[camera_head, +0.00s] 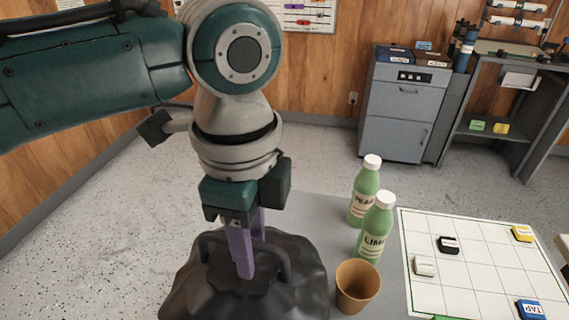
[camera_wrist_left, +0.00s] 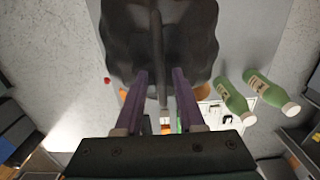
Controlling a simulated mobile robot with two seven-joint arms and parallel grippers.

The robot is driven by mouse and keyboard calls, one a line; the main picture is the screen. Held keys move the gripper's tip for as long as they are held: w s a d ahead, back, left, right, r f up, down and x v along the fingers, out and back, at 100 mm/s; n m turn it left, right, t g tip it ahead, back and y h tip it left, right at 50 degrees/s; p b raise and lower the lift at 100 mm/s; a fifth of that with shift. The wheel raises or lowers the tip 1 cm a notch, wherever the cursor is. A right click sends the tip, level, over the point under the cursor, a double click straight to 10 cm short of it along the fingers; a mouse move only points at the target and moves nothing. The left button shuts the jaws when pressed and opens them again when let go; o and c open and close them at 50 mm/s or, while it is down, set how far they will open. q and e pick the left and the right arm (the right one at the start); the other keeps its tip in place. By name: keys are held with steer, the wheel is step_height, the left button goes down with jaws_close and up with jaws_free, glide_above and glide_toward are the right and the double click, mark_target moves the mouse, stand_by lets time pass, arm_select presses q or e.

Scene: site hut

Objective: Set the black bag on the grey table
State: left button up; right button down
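The black bag (camera_head: 215,290) is a dark, lumpy bag with an arched handle, at the bottom of the head view. It overlaps the left side of the grey table (camera_head: 315,208); its underside is hidden, so I cannot tell how it is supported. My left gripper (camera_head: 246,272) points down over the bag. In the left wrist view, its two purple fingers (camera_wrist_left: 159,76) stand apart on either side of the bag's handle (camera_wrist_left: 157,50), with gaps showing. The bag body (camera_wrist_left: 190,45) lies beyond the fingertips. My right gripper is not in view.
Two green bottles (camera_head: 364,190) (camera_head: 375,232) and an orange-brown cup (camera_head: 357,284) stand close to the bag's right. A white grid board (camera_head: 470,262) with small blocks lies further right. A grey cabinet (camera_head: 398,110) and shelf unit stand behind. Open floor lies left.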

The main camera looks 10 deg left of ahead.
arm_select(q)
steer(key=shift+o, duration=0.2)
step_height(320, 180, up, 12)
steer(key=s+d+f+n+h, duration=0.1)
steer(key=s+f+n, duration=0.1)
steer(key=s+d+f+n+t+h, duration=0.1)
steer(key=s+f+n, duration=0.2)
steer(key=s+d+f+n+t+h, duration=0.1)
steer(key=s+f+n+h, duration=0.1)
steer(key=s+f, duration=0.1)
steer(key=shift+d+n+p, duration=0.15)
steer(key=shift+n+p, duration=0.15)
steer(key=shift+p, duration=0.1)
steer(key=s+a+f+n+y, duration=0.1)
steer(key=s+a+n+y, duration=0.1)
steer(key=s+a+n, duration=0.2)
steer(key=s+a+f+n+t+y, duration=0.1)
steer(key=s+a+n, duration=0.3)
steer(key=a, duration=0.5)
steer(key=shift+s+f+n+t+y, duration=0.15)
steer(key=shift+f+n+t+y, duration=0.15)
steer(key=shift+f+n+y, duration=0.1)
